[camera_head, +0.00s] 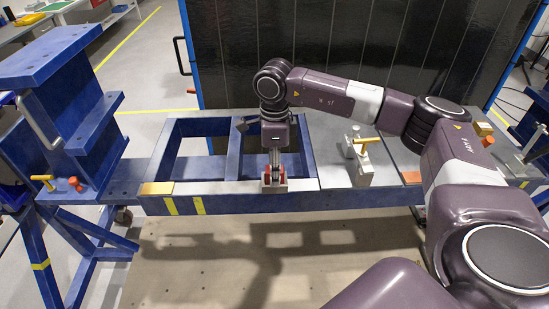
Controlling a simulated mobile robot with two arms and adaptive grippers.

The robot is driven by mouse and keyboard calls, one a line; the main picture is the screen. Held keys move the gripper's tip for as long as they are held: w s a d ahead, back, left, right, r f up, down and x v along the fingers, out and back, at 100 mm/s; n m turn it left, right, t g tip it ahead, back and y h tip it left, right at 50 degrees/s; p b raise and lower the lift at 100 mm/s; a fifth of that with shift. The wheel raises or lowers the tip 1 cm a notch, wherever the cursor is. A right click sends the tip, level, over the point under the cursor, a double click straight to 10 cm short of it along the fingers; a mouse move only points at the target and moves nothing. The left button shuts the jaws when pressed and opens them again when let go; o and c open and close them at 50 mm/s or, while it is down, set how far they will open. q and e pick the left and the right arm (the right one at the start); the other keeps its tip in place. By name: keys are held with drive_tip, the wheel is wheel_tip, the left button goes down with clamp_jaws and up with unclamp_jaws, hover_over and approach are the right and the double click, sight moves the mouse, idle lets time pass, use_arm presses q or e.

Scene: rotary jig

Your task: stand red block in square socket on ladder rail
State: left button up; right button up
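My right arm comes in from the right and its gripper (274,172) points straight down at the front rail of the blue ladder frame (222,200). The red block (283,178) shows as red on both sides of the gripper's narrow fingers, which hide its middle. It is at a small light grey socket piece (274,189) on the rail. The block looks upright, but how deep it sits is hidden. The fingers are seen edge-on, so I cannot tell whether they grip it. My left gripper is not in view.
A grey plate with a yellow-handled clamp (363,155) stands right of the socket. An orange-tan pad (157,188) lies on the rail's left end. A tall blue stand (65,110) is at left, and a dark panel (350,50) rises behind the frame.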

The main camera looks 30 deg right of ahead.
wheel_tip(320, 180, up, 12)
drive_tip(key=b, duration=0.4)
drive_tip(key=shift+b, duration=0.3)
